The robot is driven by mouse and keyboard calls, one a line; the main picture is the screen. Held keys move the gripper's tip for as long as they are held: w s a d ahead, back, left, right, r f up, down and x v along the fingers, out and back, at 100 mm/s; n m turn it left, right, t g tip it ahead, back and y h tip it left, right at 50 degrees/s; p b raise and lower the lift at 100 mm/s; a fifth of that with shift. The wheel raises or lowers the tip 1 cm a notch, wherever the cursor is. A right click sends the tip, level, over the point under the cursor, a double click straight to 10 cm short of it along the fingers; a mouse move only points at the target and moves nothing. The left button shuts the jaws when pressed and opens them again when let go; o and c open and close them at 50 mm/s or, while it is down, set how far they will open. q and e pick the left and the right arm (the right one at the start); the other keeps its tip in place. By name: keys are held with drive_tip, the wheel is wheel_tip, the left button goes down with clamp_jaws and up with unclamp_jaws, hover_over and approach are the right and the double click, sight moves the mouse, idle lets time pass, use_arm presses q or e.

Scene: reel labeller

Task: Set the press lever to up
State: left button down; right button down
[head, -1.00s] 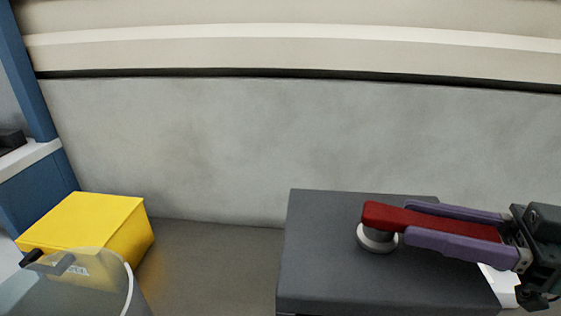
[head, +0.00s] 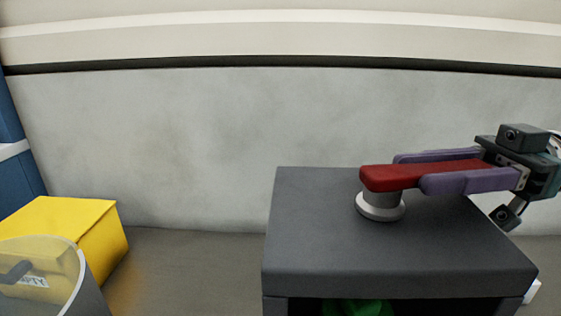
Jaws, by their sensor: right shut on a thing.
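The red press lever (head: 385,178) stands on a round silver pivot (head: 381,208) on top of the dark grey press housing (head: 330,235). The lever points to the right and looks close to level, perhaps slightly raised at its right end. My right gripper (head: 438,172) comes in from the right, with purple fingers on both sides of the lever. It is shut on the lever. The lever's right end is partly hidden between the fingers. My left gripper is not in view.
A yellow box (head: 70,225) stands at the left, with a clear curved container (head: 50,265) in front of it. A green thing (head: 358,307) shows inside the housing's opening. A grey wall (head: 190,140) rises behind. The counter between box and housing is clear.

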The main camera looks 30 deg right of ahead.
drive_tip(key=shift+f, duration=0.1)
drive_tip(key=shift+c, duration=2.3)
unclamp_jaws()
drive_tip(key=b+v, duration=0.3)
drive_tip(key=v, duration=0.7)
